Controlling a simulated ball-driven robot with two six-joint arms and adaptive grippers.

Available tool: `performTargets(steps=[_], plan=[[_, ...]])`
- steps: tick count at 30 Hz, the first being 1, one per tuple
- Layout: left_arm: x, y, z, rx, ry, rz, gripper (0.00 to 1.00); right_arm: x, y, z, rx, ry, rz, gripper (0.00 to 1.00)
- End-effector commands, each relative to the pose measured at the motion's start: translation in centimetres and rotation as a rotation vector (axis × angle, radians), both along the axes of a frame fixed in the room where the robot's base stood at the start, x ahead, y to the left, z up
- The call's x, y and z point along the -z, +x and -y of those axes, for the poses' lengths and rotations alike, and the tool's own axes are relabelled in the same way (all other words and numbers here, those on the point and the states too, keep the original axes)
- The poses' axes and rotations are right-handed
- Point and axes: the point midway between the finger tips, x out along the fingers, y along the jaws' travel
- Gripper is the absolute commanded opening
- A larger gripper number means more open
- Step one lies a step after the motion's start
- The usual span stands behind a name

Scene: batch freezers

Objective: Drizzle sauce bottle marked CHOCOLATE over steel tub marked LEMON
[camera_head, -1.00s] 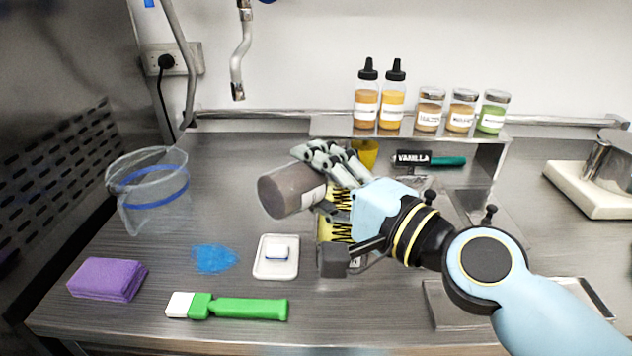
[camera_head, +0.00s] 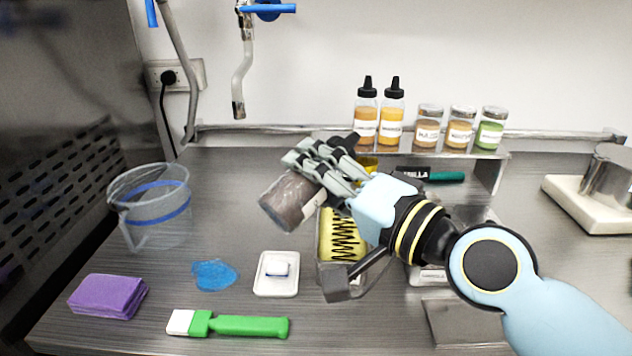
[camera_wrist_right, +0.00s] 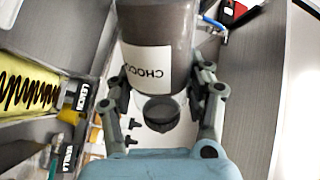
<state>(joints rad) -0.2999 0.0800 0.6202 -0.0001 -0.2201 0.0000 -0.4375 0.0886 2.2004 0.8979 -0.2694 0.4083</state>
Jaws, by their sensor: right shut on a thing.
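My right gripper (camera_head: 325,180) is shut on the CHOCOLATE sauce bottle (camera_head: 285,205), a brown bottle with a white label. The bottle is tilted, its base down to the left. In the right wrist view, the bottle (camera_wrist_right: 155,30) shows part of its label and a dark cap near my palm. The steel tub marked LEMON (camera_wrist_right: 30,117) has a black tag (camera_wrist_right: 82,97). Its yellow filling (camera_head: 342,235), with dark zigzag lines, shows below and right of the bottle. My gripper and arm hide part of the tub. My left gripper is not in view.
Two sauce bottles (camera_head: 379,120) and several lidded jars (camera_head: 459,128) stand on a raised shelf (camera_head: 490,154) behind. A clear jug (camera_head: 150,215), purple cloth (camera_head: 108,296), small white tray (camera_head: 277,288) and green-handled brush (camera_head: 240,326) lie left. A VANILLA tag (camera_head: 414,173) is behind my arm.

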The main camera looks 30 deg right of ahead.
Motion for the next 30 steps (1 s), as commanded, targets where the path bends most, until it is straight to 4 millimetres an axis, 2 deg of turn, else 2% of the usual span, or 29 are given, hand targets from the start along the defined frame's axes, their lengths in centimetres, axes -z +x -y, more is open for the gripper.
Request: performTargets(steps=[4, 16, 30], plan=[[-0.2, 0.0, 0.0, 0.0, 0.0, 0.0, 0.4, -0.6, 0.0, 0.0, 0.0, -0.062, 0.018, 0.19], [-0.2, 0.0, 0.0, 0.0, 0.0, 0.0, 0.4, -0.9, 0.0, 0.0, 0.0, -0.102, 0.028, 0.19], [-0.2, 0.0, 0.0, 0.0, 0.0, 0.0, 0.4, -3.1, 0.0, 0.0, 0.0, -0.446, 0.115, 0.19]])
